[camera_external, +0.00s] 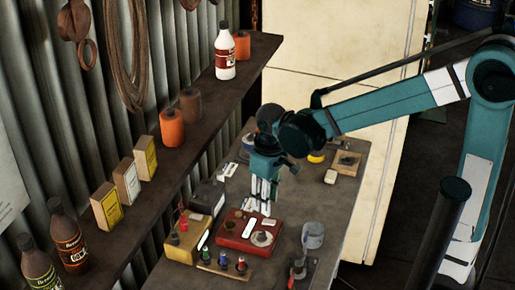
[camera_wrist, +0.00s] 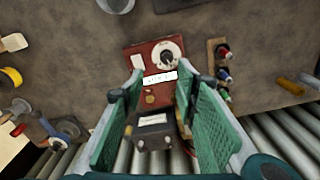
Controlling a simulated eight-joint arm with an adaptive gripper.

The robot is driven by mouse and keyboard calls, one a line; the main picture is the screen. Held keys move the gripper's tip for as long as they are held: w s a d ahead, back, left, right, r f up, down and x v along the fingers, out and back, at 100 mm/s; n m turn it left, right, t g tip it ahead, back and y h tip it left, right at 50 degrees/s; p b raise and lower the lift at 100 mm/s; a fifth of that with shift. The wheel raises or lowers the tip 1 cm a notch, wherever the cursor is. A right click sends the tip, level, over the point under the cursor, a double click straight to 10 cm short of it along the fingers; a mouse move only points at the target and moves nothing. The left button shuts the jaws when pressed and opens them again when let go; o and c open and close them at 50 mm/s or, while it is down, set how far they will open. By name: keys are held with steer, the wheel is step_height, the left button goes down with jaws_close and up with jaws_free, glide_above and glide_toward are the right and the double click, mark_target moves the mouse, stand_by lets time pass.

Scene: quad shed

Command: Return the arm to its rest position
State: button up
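My gripper (camera_external: 262,208) points down over the workbench (camera_external: 325,205), just above or behind the red box (camera_external: 236,238); the exact gap is hard to judge. In the wrist view its two green fingers (camera_wrist: 168,90) stand apart with nothing held between them. The red box (camera_wrist: 135,66) shows beyond the fingertips, with a round dial, a white label and a small brass knob. My arm reaches in from the right in the external view, bent at the elbow.
A dark box (camera_external: 207,198) and a yellow box (camera_external: 183,240) stand left of the red box. A rack of coloured knobs (camera_external: 224,262) is in front, a grey mug (camera_external: 312,236) to the right. A shelf (camera_external: 190,130) with bottles and cartons runs along the corrugated wall.

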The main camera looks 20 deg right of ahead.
steer(key=s+d+r+m+t+b, duration=0.1)
steer(key=s+d, duration=0.3)
steer(key=d, duration=0.5)
steer(key=s+d+r+m+t+b, duration=0.2)
steer(key=s+d+m+t, duration=0.1)
steer(key=d, duration=0.6)
steer(key=s+d+r+m+t+b, duration=0.2)
steer(key=s+d, duration=0.3)
steer(key=d, duration=0.4)
steer(key=shift+d+t, duration=0.4)
steer(key=shift+c, duration=0.3)
stand_by(0.7)
